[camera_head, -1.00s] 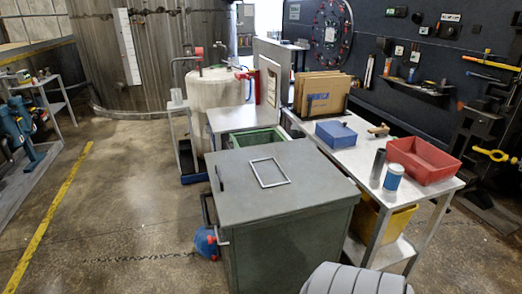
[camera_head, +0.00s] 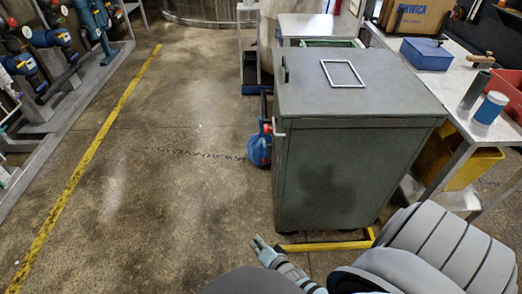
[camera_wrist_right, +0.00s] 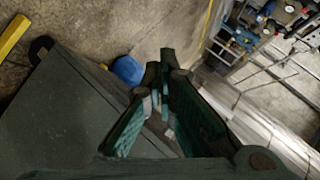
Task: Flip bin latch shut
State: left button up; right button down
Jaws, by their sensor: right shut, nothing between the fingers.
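The grey-green bin (camera_head: 345,175) stands in the middle right of the head view with its lid (camera_head: 300,93) down flat. A small pale lever (camera_head: 279,134), possibly the latch, sticks out at the lid's front left corner. A dark handle (camera_head: 285,70) is on the lid's left edge. My right gripper (camera_head: 256,241) is low in front of the bin's lower left corner, apart from the lever. Its fingers (camera_wrist_right: 158,75) are shut and empty in the right wrist view, beside a dark green surface (camera_wrist_right: 65,110) that looks like the bin. My left gripper is not visible.
A blue object (camera_head: 260,147) sits at the bin's left side. A yellow floor bar (camera_head: 325,246) lies at its base. A steel table (camera_head: 455,120) with a blue box (camera_head: 426,54) stands right. Open floor with a yellow line (camera_head: 90,165) lies left.

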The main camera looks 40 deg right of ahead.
aim_at(275, 126)
jog(key=w+d+r+m+t+h+b, duration=0.2)
jog(key=w+r+m+t+h+b, duration=0.1)
jog(key=w+m+t+b, duration=0.25)
jog(key=w+d+r+m+t+h+b, duration=0.1)
jog(key=w+r+m+t+h+b, duration=0.15)
jog(key=w+m+b, duration=0.4)
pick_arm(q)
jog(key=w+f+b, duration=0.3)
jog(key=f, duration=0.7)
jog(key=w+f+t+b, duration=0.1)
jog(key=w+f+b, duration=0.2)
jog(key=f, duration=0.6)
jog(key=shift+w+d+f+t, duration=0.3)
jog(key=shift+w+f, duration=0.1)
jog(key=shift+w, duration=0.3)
pick_arm(e)
jog(key=d+r+m+g+h, duration=0.1)
jog(key=r+m+h, duration=0.4)
jog(key=m, duration=0.6)
jog(key=d+r+m+g+h, duration=0.1)
jog(key=d+r+m+h, duration=0.3)
jog(key=m, duration=0.7)
jog(key=shift+s+d+r+h, duration=0.3)
jog(key=shift+r+h, duration=0.15)
jog(key=shift+h, duration=0.7)
